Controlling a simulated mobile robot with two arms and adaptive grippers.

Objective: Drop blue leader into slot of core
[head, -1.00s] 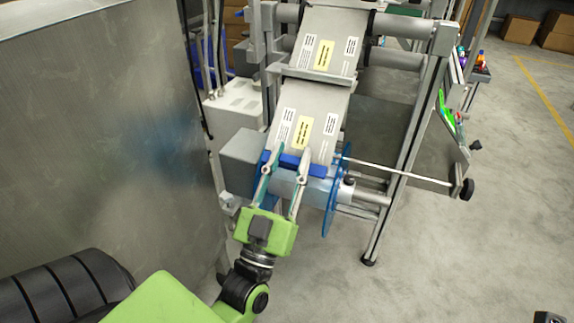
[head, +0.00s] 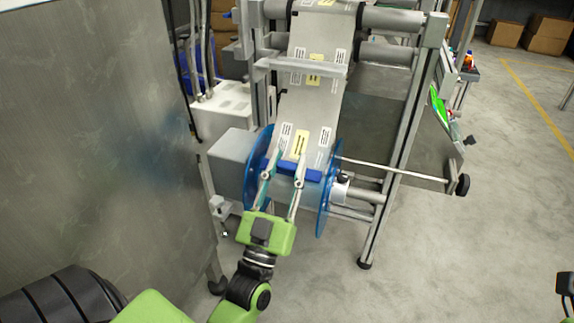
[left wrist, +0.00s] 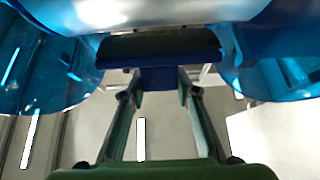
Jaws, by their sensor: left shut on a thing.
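The blue leader (head: 307,174) is a bar at the lower end of the grey labelled web (head: 313,108). My left gripper (head: 282,176) is shut on it. In the left wrist view the leader (left wrist: 158,48) sits level across the fingertips (left wrist: 158,82). The core (head: 309,192) is the pale cylinder between two clear blue flanges, the left one (head: 256,165) and the right one (head: 329,200). The leader is between the flanges, close to the core (left wrist: 165,12). I cannot tell whether they touch. The slot is hidden.
A metal frame (head: 395,150) with rollers carries the web behind the reel. A thin rod (head: 400,170) with a black knob sticks out to the right. A large metal cabinet (head: 90,130) stands close on the left. Floor (head: 470,250) at the right is open.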

